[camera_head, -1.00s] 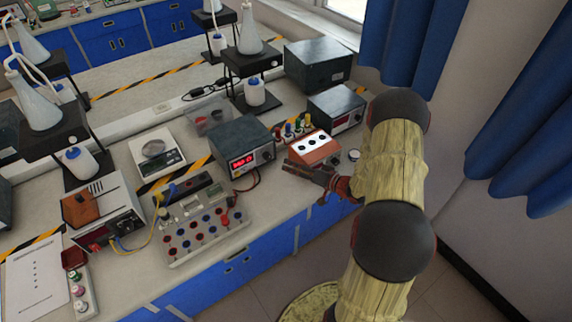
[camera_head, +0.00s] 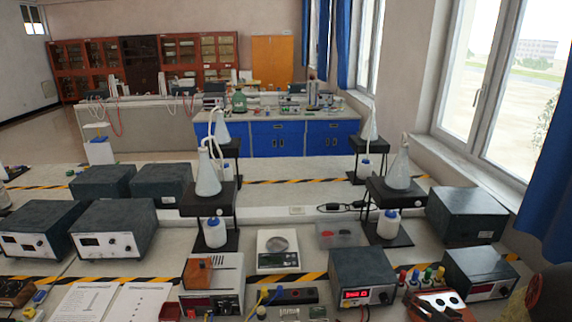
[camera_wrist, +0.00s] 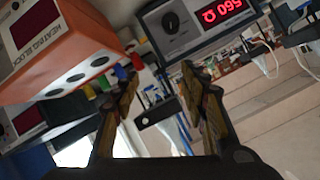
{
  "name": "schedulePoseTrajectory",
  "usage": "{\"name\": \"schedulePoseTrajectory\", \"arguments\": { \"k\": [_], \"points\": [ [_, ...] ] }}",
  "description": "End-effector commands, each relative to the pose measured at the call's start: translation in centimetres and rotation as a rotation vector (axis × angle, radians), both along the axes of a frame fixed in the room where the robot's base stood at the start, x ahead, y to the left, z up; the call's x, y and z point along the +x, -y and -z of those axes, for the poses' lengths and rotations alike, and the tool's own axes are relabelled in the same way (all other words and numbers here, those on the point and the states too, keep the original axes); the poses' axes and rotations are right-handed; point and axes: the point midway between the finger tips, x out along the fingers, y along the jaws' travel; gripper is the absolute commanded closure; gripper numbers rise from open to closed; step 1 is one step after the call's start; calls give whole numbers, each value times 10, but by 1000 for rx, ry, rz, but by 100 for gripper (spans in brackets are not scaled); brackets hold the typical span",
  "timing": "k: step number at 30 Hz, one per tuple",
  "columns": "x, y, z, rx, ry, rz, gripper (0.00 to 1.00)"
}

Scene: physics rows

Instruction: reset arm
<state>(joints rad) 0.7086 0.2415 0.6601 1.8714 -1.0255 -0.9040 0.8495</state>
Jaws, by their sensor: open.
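My gripper (camera_wrist: 160,105) shows in the wrist view with its two fingers apart and nothing between them. In the wrist view the heating block (camera_wrist: 75,55) is tilted in the picture at the upper left, beside the fingers. Most of my arm is outside the head view.
A dark box with a red display (camera_head: 362,280) stands left of the heating block, and a similar box (camera_head: 480,272) stands right of it. A balance (camera_head: 278,251) and flasks on stands (camera_head: 402,178) are farther back. The bench is crowded near my gripper.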

Motion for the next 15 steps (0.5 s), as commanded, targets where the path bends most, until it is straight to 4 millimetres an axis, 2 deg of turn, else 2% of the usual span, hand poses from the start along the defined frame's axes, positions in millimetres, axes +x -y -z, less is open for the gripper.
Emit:
{"name": "schedulePoseTrajectory", "arguments": {
  "k": [1, 4, 8, 11, 15],
  "points": [
    [10, -3, -29, -83, -14, 15, 56],
    [14, -6, -71, -219, -66, 59, 56],
    [2, -20, -125, -354, -138, 110, 56],
    [-19, -39, -163, -423, -198, 138, 56],
    [-64, -76, -205, -475, -287, 148, 56]
  ]
}}
